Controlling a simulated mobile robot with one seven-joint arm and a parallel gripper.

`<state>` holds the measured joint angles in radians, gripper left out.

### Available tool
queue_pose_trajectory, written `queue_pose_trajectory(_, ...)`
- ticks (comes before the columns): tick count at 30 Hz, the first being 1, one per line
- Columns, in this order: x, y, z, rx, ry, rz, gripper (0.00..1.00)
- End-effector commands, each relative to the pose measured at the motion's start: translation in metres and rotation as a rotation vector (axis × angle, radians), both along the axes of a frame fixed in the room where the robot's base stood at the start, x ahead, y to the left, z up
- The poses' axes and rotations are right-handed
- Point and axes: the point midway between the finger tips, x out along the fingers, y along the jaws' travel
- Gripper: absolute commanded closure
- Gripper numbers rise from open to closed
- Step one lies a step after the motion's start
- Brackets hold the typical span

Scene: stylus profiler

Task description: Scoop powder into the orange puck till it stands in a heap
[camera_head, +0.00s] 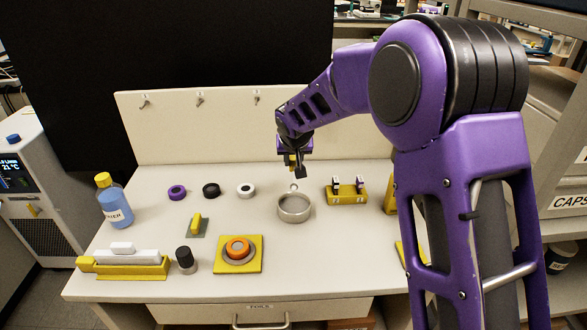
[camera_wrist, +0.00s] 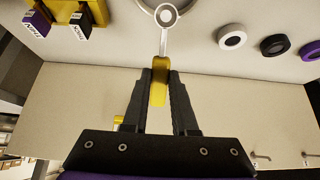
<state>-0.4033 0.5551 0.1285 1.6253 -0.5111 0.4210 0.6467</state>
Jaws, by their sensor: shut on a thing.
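My gripper (camera_head: 298,172) is shut on the yellow handle of a scoop; the handle (camera_wrist: 158,90) sits between the fingers in the wrist view. The scoop's pale round bowl (camera_wrist: 166,15) points away from the fingers. In the head view the bowl (camera_head: 293,187) hangs just behind a round metal dish (camera_head: 294,215). Whether powder is in the dish or scoop I cannot tell.
Purple, black and white rings (camera_head: 246,191) lie behind on the left. A yellow block with two clips (camera_head: 346,196) stands right of the dish. A blue bottle (camera_head: 114,206), a black-topped cylinder (camera_head: 186,261) and a yellow-and-white holder (camera_head: 123,264) stand left. A back panel (camera_head: 220,130) closes the bench.

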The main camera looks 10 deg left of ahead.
Motion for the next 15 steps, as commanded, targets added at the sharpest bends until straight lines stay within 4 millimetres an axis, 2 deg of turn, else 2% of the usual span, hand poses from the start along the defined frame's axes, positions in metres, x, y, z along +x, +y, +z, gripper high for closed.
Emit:
queue_pose_trajectory(8,0.0,0.0,-0.018,0.001,0.001,-0.002,1.0)
queue_pose_trajectory(15,-0.001,0.0,-0.042,0.001,0.002,-0.002,1.0)
